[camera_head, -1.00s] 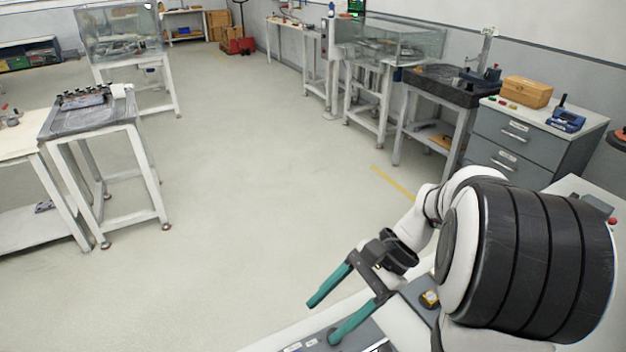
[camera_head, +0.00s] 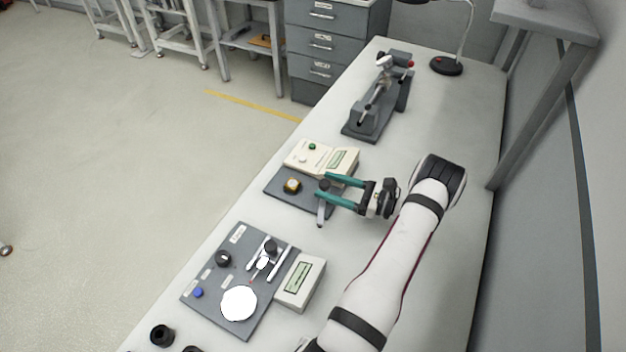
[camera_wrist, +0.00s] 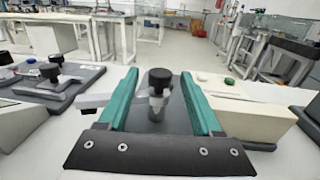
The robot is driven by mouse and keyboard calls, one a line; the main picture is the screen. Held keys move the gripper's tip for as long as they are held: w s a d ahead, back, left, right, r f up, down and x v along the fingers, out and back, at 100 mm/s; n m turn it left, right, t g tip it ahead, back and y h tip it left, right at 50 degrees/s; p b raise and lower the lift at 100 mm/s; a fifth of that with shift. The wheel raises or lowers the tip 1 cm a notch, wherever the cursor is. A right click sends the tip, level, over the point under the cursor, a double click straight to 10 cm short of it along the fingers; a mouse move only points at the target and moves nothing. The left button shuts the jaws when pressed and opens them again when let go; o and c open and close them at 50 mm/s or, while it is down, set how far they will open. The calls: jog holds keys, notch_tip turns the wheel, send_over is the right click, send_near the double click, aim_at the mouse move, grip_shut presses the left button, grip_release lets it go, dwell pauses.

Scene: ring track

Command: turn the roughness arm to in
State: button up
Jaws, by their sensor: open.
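A dark grey plate (camera_head: 276,190) on the bench carries a post with a black knob (camera_head: 324,184) and a pale metal lever (camera_head: 320,212), which looks like the roughness arm. The lever points toward the bottom of the head view. My gripper (camera_head: 323,186) is open, its two teal fingers reaching from the right around the knob. In the wrist view the black knob (camera_wrist: 159,78) stands upright between the fingers, with gaps on both sides. The lever (camera_wrist: 93,102) sticks out left, past the left finger. I cannot read any "in" mark.
A cream box with a display (camera_head: 342,160) and a yellow-black dial (camera_head: 291,186) sit close by the post. A second plate with knobs (camera_head: 205,284) and a small display box (camera_head: 300,283) lies nearer. A grey vise-like fixture (camera_head: 377,110) stands farther along the bench.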

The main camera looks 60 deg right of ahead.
jog(key=w, duration=0.4)
jog(key=shift+w+a, duration=0.25)
jog(key=shift+w, duration=0.1)
grip_shut()
dwell(1.1)
